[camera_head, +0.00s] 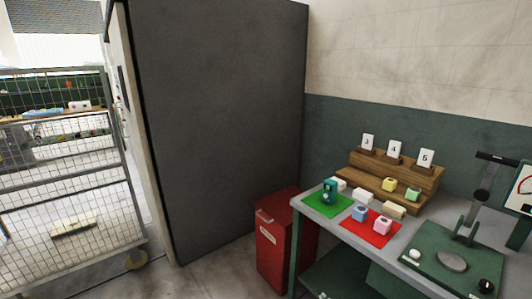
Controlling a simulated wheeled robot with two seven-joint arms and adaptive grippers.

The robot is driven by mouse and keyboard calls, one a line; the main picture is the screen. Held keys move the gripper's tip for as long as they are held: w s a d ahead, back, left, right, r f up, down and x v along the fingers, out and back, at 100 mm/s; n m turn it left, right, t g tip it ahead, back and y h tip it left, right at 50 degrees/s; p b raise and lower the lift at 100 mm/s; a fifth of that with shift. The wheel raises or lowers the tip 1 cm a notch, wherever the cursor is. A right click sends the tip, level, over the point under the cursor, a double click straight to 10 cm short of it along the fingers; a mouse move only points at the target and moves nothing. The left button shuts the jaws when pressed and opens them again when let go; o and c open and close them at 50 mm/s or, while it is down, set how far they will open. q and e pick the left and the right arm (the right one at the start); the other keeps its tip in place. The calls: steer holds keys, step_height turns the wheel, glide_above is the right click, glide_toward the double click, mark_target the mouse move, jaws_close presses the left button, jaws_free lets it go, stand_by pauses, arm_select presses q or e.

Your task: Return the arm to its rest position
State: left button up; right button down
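Neither of my grippers shows in the head view, and no part of my arms is visible. A grey worktable (336,228) with green legs stands at the right. On it lie a green mat (312,203) with a dark teal object (329,187) and a red mat (378,237) with a blue block (360,213) and a pink block (382,225).
A wooden stepped rack (368,183) bears number cards and a yellow block (389,185). A green press (455,262) stands at the table's right. A red cabinet (283,245) stands left of the table, near a tall dark panel (220,120). A wire-mesh cage (65,190) is at the left.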

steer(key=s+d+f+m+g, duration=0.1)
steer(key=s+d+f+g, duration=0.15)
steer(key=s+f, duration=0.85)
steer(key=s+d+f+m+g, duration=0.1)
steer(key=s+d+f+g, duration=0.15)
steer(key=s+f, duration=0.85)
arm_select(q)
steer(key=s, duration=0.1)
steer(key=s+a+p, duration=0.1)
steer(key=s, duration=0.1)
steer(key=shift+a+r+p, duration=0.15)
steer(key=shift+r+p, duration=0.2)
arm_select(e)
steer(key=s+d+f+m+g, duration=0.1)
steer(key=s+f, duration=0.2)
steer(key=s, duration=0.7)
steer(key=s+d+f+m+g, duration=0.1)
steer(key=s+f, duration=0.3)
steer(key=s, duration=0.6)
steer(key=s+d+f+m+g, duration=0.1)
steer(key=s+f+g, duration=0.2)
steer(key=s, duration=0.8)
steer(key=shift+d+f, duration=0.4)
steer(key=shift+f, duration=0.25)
